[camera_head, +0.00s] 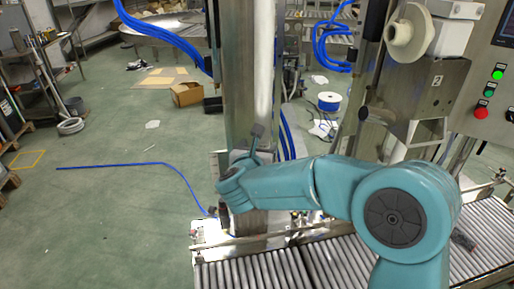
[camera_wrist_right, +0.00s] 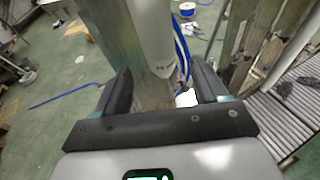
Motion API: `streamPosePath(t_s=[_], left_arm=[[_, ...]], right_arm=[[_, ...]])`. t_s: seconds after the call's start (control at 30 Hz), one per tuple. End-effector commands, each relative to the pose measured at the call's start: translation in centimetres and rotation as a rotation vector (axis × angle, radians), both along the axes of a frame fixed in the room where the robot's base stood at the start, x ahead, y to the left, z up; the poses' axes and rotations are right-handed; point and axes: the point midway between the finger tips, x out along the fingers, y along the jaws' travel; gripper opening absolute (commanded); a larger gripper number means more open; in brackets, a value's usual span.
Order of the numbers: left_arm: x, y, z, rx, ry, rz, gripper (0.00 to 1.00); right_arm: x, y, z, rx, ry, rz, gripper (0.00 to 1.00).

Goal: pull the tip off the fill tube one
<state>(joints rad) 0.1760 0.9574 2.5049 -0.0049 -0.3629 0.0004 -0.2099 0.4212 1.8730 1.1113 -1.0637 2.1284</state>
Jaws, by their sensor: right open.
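My left gripper is not in view.
A roller conveyor (camera_head: 260,273) runs along the front. A steel machine block marked 2 (camera_head: 425,90) and a button panel (camera_head: 495,85) stand at the right. Blue hoses (camera_head: 165,35) hang near the column. The floor at the left is mostly clear.

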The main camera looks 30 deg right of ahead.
Motion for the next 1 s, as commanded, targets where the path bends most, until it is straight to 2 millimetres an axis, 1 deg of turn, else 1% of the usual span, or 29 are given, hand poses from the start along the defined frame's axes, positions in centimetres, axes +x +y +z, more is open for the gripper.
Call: streamPosePath(t_s=[0.4, 0.6, 0.8, 1.0], left_arm=[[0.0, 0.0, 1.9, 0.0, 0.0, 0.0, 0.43], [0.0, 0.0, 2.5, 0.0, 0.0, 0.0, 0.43], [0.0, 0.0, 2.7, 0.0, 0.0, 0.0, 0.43], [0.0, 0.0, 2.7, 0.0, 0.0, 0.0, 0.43]], right_arm=[[4.0, -2.9, -2.2, -0.001, 0.002, -0.003, 0.72], [5.4, -4.0, -3.1, -0.001, 0.0, -0.003, 0.72], [6.1, -4.4, -3.6, 0.0, 0.0, -0.002, 0.72], [6.1, -4.5, -3.7, 0.0, 0.0, -0.001, 0.72]])
